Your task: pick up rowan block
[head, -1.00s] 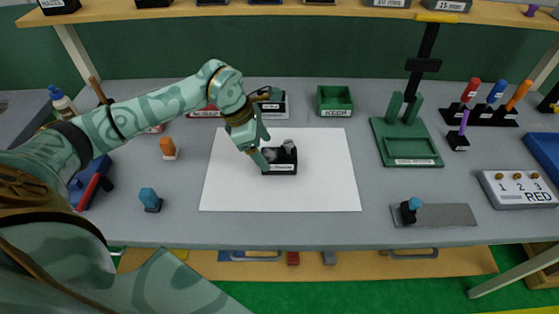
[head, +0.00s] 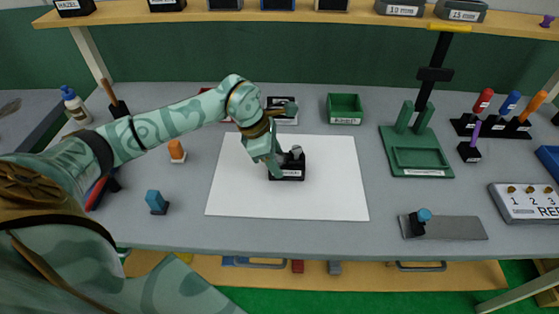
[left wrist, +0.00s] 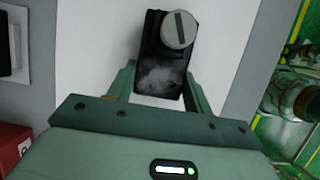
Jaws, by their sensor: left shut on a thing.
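A black block (head: 291,173) with a grey knob on top and a pale label on its front sits on the white sheet; I cannot read the label, so I cannot tell if it says rowan. In the left wrist view the block (left wrist: 160,74) lies between my fingers, with its slotted round grey knob (left wrist: 179,29) at the far end. My left gripper (head: 277,168) reaches down over the block's left side and is shut on it. The block appears to rest on the sheet. My right gripper is not in view.
The white sheet (head: 240,190) is otherwise clear. Behind it stand a green tray (head: 344,107) and a black labelled box (head: 283,116). A green stand (head: 418,155) is to the right.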

